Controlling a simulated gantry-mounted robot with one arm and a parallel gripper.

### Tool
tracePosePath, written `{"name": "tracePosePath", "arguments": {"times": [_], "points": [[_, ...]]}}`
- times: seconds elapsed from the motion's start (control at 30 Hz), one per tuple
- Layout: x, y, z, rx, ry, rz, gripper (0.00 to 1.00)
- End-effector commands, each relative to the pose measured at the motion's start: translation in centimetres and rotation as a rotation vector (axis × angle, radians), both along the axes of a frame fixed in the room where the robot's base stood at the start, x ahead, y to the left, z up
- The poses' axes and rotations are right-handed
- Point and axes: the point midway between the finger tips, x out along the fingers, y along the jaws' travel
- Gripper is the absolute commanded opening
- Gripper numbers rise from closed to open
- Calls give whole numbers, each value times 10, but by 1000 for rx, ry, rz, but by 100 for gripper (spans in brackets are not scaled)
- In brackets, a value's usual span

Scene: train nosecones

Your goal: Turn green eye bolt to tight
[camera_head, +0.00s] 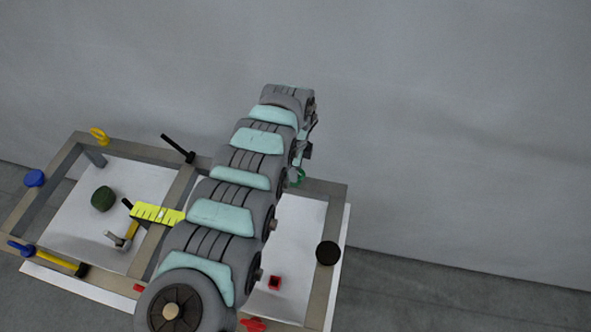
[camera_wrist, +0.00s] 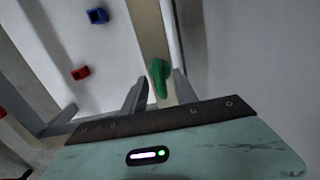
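The green eye bolt (camera_wrist: 158,78) stands on the frame's grey-brown rail (camera_wrist: 150,36) in the wrist view. It also shows in the head view as a small green piece (camera_head: 299,176) at the rail, partly hidden behind my arm. My gripper (camera_wrist: 160,75) is open, with one finger to the left of the bolt and one to the right. The bolt appears in the gap between them; I cannot tell whether either finger touches it. In the head view my arm hides most of the gripper.
A black handle (camera_head: 177,148) and a yellow eye bolt (camera_head: 99,136) stand on the back rail. A black round knob (camera_head: 328,253) is on the right rail. Red (camera_wrist: 80,72) and blue (camera_wrist: 97,16) blocks lie on the white panel. A grey wall (camera_head: 450,130) rises behind the frame.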

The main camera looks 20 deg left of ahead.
Motion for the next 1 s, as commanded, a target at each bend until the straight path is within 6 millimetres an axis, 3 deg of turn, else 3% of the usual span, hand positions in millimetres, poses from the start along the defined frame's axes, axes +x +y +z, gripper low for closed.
{"name": "tracePosePath", "arguments": {"times": [0.5,0.7,1.0], "points": [[1,1,90,1,-3,1,35],[0,0,100,1,-1,-1,35],[0,0,100,0,1,0,35]]}}
